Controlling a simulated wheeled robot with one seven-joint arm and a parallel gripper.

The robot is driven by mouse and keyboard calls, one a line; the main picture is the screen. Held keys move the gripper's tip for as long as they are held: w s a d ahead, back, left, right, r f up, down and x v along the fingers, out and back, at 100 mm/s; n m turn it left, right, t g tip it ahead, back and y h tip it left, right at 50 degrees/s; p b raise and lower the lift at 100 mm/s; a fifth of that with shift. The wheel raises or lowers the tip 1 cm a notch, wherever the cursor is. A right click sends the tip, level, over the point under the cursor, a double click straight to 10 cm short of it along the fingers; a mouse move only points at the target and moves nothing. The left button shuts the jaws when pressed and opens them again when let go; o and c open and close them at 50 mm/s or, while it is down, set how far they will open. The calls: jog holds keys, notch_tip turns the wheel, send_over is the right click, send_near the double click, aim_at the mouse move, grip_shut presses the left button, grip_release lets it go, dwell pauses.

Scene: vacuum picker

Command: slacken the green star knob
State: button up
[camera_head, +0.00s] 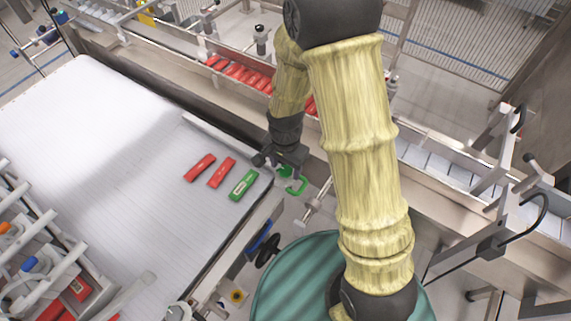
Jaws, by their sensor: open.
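My gripper (281,164) is black and points down beside the right edge of the white belt. Its jaws are open. A bright green part (298,187), which looks like the green star knob, shows just below the jaws, close to the fingers. The gripper hides some of it, so its full shape is unclear. I cannot tell whether the fingers touch it.
Two red packs (210,172) and a green pack (244,184) lie on the white belt (110,150) left of the gripper. A channel with several red packs (240,74) runs behind. A metal rod (318,201) and a black handwheel (268,250) are nearby.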

jog(key=c, duration=1)
jog(key=shift+o, duration=0.2)
jog(key=shift+n, duration=0.4)
jog(key=n, duration=0.9)
jog(key=shift+w+r+n, duration=0.1)
jog(key=shift+n, duration=0.3)
jog(key=n, duration=0.3)
jog(key=shift+n+p, duration=0.3)
jog(key=n, duration=0.3)
jog(key=shift+n+p, duration=0.3)
jog(key=shift+p, duration=0.05)
jog(key=n+p, duration=0.1)
jog(key=n, duration=0.5)
jog(key=shift+p, duration=0.3)
